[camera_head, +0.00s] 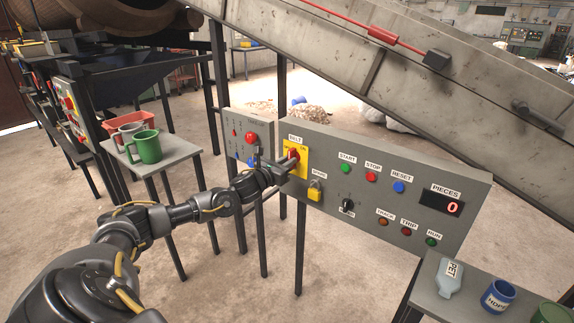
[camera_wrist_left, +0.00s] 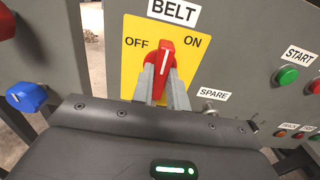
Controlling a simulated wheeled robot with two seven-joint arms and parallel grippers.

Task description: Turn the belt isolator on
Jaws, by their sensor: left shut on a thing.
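The belt isolator is a red rotary handle (camera_wrist_left: 164,62) on a yellow plate (camera_wrist_left: 138,50) under a BELT label, with OFF printed at upper left and ON at upper right. In the left wrist view its white mark points nearly straight up, between the two words. My left gripper (camera_wrist_left: 163,78) is shut on the handle, one grey finger on each side. In the head view the gripper (camera_head: 284,164) reaches the yellow plate (camera_head: 302,161) from the left and partly covers the red handle (camera_head: 294,154). My right gripper is not in view.
Right of the isolator the panel (camera_head: 455,185) has START (camera_head: 349,168), STOP (camera_head: 371,176) and RESET (camera_head: 398,187) buttons and a display reading 0. A yellow padlock (camera_head: 315,191) hangs below the plate. A side table (camera_head: 180,150) with mugs stands left; another table (camera_head: 430,290) stands at lower right.

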